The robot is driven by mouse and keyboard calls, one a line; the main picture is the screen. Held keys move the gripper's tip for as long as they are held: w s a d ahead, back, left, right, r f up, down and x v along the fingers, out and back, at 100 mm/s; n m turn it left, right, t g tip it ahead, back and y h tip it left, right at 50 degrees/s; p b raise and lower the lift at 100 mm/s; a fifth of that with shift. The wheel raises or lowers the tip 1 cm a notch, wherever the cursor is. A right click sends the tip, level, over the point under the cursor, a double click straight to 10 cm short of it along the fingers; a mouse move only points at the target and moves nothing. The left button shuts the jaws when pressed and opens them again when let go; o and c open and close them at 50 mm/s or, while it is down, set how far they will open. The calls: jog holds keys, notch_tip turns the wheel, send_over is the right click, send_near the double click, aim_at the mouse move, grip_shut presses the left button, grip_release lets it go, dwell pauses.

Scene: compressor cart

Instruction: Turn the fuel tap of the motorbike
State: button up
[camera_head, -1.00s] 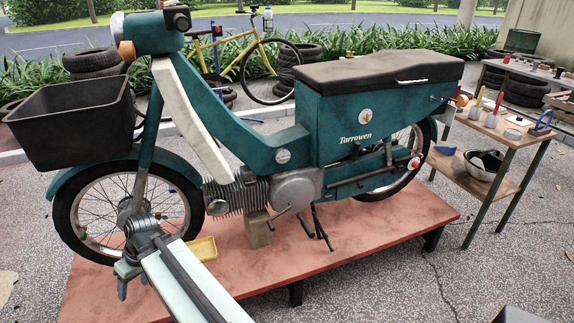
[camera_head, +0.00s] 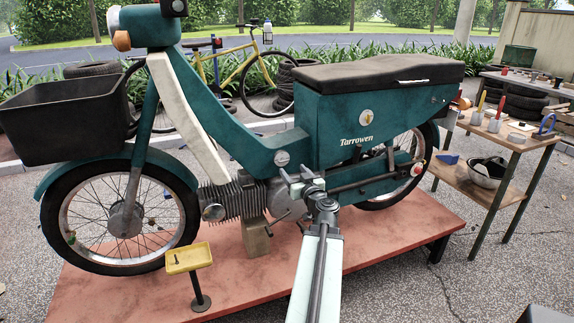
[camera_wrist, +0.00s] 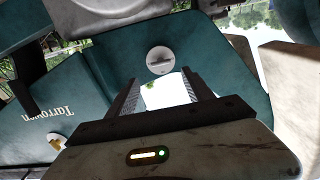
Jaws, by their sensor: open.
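The teal motorbike (camera_head: 250,150) stands on a low red platform. A round pale grey knob with a bar across it, which looks like the fuel tap (camera_head: 282,158), sits on its teal frame, left of the "Tarrowen" lettering. My gripper (camera_head: 296,178) is just below and right of the tap in the head view, open and empty. In the wrist view the bike appears upside down. There the tap (camera_wrist: 160,60) shows whole, with its bar roughly level, just beyond and between the spread fingers of my gripper (camera_wrist: 160,85). The fingers look apart from the tap.
A yellow tray on a stand (camera_head: 188,258) is on the platform (camera_head: 260,282) at front left. A black basket (camera_head: 65,118) hangs at the bike's front. The engine (camera_head: 235,200) is below the tap. A wooden bench with tools (camera_head: 510,138) stands at right.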

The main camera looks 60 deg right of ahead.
aim_at(285, 161)
jog(key=x, duration=0.7)
jog(key=shift+w, duration=0.2)
grip_shut()
jog(key=shift+d, duration=0.2)
jog(key=shift+a, duration=0.1)
